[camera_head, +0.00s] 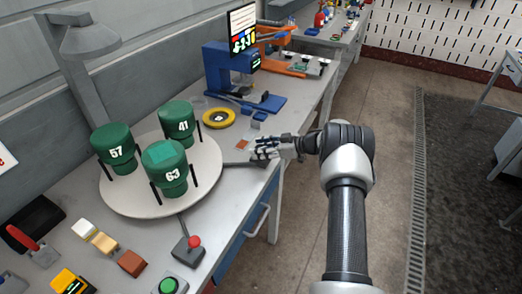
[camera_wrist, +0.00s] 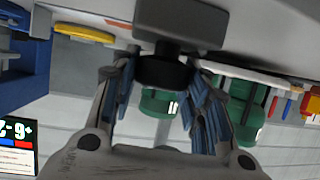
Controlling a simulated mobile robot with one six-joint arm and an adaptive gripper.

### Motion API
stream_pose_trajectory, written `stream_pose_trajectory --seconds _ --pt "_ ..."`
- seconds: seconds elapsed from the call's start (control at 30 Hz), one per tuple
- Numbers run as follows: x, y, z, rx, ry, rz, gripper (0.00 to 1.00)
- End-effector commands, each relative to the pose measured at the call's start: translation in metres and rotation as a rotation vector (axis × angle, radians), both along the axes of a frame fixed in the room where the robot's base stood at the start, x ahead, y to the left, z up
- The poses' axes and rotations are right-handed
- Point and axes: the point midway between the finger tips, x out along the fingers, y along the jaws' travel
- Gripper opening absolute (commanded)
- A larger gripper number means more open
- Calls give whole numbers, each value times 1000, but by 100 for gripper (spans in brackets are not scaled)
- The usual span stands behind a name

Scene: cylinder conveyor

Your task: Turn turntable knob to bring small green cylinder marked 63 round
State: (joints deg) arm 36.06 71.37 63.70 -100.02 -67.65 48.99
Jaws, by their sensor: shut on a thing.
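The small green cylinder marked 63 (camera_head: 172,178) stands upright on the round white turntable (camera_head: 135,205), at its front right in the head view. Green cylinders marked 57 (camera_head: 120,153) and 41 (camera_head: 180,125) stand on the same disc, at the left and the back. My gripper (camera_head: 263,150) is at the table edge, right of the disc. In the wrist view my gripper (camera_wrist: 160,75) is shut on the dark turntable knob (camera_wrist: 165,72), one finger on each side. The knob is mostly hidden in the head view. Two green cylinders show behind the fingers in the wrist view.
A red-knobbed lever (camera_head: 190,248) and a green button (camera_head: 169,286) are at the table's front. Colored blocks (camera_head: 103,242) lie left of them. A yellow ring (camera_head: 219,118) and a blue machine (camera_head: 235,80) stand behind. A grey lamp (camera_head: 85,50) rises behind the disc.

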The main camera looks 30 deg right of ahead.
Motion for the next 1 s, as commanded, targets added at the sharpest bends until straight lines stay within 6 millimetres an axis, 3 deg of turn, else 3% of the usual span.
stream_pose_trajectory --seconds 1.0 --pt "0 0 0 -2 -4 98 18"
